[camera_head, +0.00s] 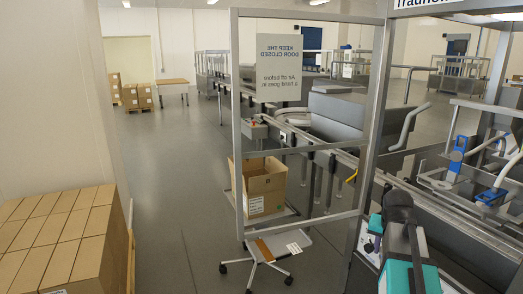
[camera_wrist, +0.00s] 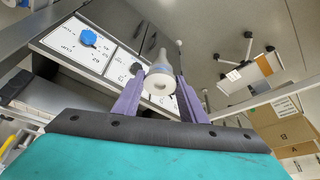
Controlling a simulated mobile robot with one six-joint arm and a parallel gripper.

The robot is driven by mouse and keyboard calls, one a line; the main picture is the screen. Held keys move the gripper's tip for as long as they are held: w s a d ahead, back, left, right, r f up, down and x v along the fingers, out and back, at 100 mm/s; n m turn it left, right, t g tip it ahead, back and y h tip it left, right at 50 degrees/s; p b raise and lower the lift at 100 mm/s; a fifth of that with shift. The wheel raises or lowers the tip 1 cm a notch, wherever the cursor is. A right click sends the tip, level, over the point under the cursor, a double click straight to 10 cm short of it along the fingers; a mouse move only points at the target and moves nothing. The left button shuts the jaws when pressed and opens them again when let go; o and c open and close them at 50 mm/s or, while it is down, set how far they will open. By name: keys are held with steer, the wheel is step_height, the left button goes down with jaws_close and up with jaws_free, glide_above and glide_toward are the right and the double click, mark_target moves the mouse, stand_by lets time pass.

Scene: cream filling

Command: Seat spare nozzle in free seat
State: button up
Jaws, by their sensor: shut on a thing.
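In the wrist view my gripper (camera_wrist: 160,97) has its two purple fingers shut on a pale nozzle (camera_wrist: 159,80). In the head view my teal and dark arm is at the lower right, and the fingers and nozzle cannot be made out. I cannot pick out a free seat in either view.
A framed clear door (camera_head: 308,144) with a notice stands open in the middle. Behind it are a conveyor line and an open carton (camera_head: 265,188) on a wheeled stand. Blue-handled fittings (camera_head: 457,155) sit at the right. Stacked boxes (camera_head: 62,235) fill the lower left.

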steer(key=w+a+r+n+y, duration=0.1)
steer(key=w+a+r+n, duration=0.1)
steer(key=a, duration=1.1)
steer(key=w+a+r+n+y, duration=0.1)
steer(key=a+r+n, duration=0.3)
steer(key=a, duration=0.9)
steer(key=shift+w+n+t+y+p, duration=0.35)
steer(key=shift+w+n+t+y, duration=0.05)
steer(key=shift+w+n, duration=0.2)
steer(key=s+f, duration=0.5)
steer(key=f, duration=0.1)
steer(key=shift+f, duration=0.35)
steer(key=shift+s, duration=0.15)
